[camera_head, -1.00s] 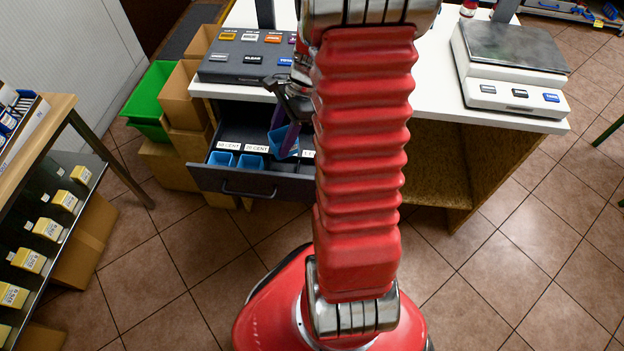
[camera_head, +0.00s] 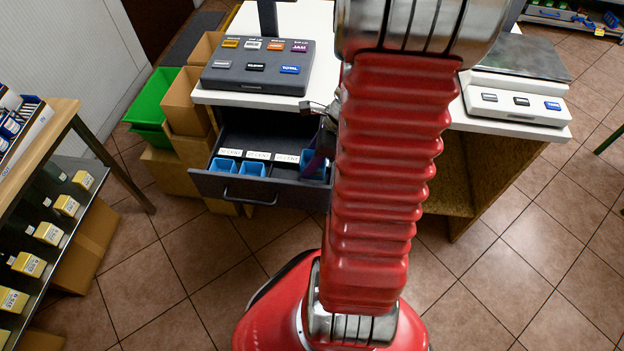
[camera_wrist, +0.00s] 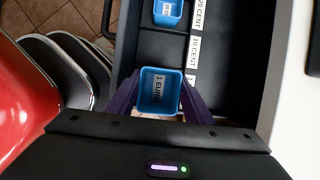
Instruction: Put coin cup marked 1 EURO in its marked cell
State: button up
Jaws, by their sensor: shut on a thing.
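The blue coin cup marked 1 EURO (camera_wrist: 158,91) is between the purple fingers of my gripper (camera_wrist: 157,98) in the wrist view. My gripper is shut on it. In the head view the cup (camera_head: 313,160) looks upright over the right part of the open drawer (camera_head: 288,187), partly hidden by my arm. I cannot tell whether its base touches the drawer floor. White labels (camera_wrist: 193,52) run along the cells; one beside the held cup is mostly covered by it, so its text is unreadable. The drawer's right end is hidden behind my arm.
Two other blue cups stand in the drawer's left cells, a left one (camera_head: 225,166) and one beside it (camera_head: 252,168). The white counter (camera_head: 315,60) with a dark keypad (camera_head: 258,66) overhangs the drawer. A scale (camera_head: 515,100) is at right. A green crate (camera_head: 153,100) stands left.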

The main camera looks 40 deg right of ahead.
aim_at(311, 177)
jog(key=shift+f, duration=2.05)
jog(key=shift+f, duration=0.15)
jog(key=shift+f, duration=1.95)
jog(key=shift+f, duration=0.1)
jog(key=o, duration=1.1)
jog(key=v, duration=1.2)
